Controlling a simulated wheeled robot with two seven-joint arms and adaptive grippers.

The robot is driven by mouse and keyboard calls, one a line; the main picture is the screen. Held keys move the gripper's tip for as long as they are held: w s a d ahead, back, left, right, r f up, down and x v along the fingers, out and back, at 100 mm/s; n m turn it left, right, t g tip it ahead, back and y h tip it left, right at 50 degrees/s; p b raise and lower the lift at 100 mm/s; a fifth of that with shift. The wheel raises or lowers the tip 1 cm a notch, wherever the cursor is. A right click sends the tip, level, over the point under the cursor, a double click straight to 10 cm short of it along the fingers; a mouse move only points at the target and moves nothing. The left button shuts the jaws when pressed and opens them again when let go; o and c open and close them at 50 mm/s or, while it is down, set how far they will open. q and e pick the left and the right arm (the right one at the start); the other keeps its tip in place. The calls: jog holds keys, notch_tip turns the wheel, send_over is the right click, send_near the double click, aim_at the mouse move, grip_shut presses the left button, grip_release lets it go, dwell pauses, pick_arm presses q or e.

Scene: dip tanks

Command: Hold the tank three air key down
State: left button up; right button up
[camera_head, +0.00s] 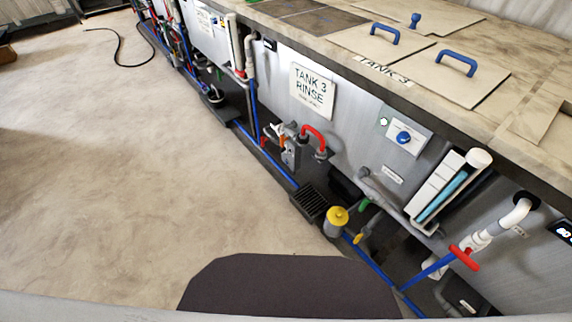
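A blue round button (404,138) sits on a small pale plate (398,129) on the front wall of the tank, to the right of the "TANK 3 RINSE" sign (313,91). Nothing touches the button. Whether it is up or pressed cannot be told from here. Neither of my grippers is in view.
Blue-handled lids (456,64) lie on the tank top.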

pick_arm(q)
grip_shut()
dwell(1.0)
